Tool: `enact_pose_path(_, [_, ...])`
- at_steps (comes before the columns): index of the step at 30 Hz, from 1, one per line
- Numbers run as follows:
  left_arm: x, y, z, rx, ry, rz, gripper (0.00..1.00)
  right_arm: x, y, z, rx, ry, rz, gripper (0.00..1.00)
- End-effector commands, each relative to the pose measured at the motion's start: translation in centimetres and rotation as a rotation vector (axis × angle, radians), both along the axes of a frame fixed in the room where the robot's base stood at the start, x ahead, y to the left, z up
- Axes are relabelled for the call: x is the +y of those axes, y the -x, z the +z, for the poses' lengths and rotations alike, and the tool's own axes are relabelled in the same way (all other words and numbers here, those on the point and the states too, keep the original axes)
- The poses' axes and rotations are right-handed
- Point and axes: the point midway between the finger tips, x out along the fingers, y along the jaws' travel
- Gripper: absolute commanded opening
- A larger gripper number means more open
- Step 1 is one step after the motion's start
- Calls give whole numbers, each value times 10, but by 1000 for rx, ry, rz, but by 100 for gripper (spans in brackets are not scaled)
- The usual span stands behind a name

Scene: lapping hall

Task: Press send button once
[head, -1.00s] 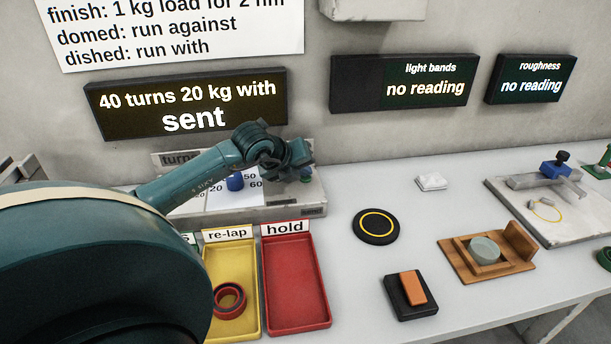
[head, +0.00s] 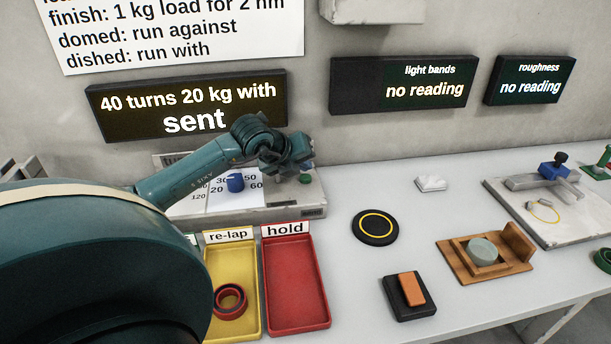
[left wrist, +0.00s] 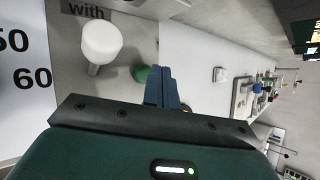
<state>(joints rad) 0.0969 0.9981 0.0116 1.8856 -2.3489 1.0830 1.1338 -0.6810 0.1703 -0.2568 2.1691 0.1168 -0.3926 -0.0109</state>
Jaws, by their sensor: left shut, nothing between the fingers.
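The control box (head: 290,211) stands against the wall with a turns dial and a blue knob (head: 235,183) on its top. The green button (head: 306,179) is at the box's right end, partly hidden by my left gripper (head: 296,166). In the left wrist view the green button (left wrist: 139,73) shows beside my shut, empty fingers (left wrist: 160,75), with a white knob (left wrist: 101,42) farther left. The fingers look apart from the button, above it. The wall display (head: 190,105) reads "40 turns 20 kg with" and "sent". My right gripper is out of view.
A yellow re-lap tray (head: 245,255) holding a dark red ring (head: 229,301) and a red hold tray (head: 296,285) lie in front of the box. A black disc (head: 375,227) and a wooden holder (head: 455,253) are to the right. Two displays read "no reading".

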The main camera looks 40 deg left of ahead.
Motion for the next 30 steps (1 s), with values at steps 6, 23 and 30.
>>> enact_pose_path(6, [0,0,22,-3,0,0,0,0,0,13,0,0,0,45])
enact_pose_path(23, [0,0,49,-1,0,0,0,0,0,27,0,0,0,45])
enact_pose_path(30, [0,0,49,-1,0,0,0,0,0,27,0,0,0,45])
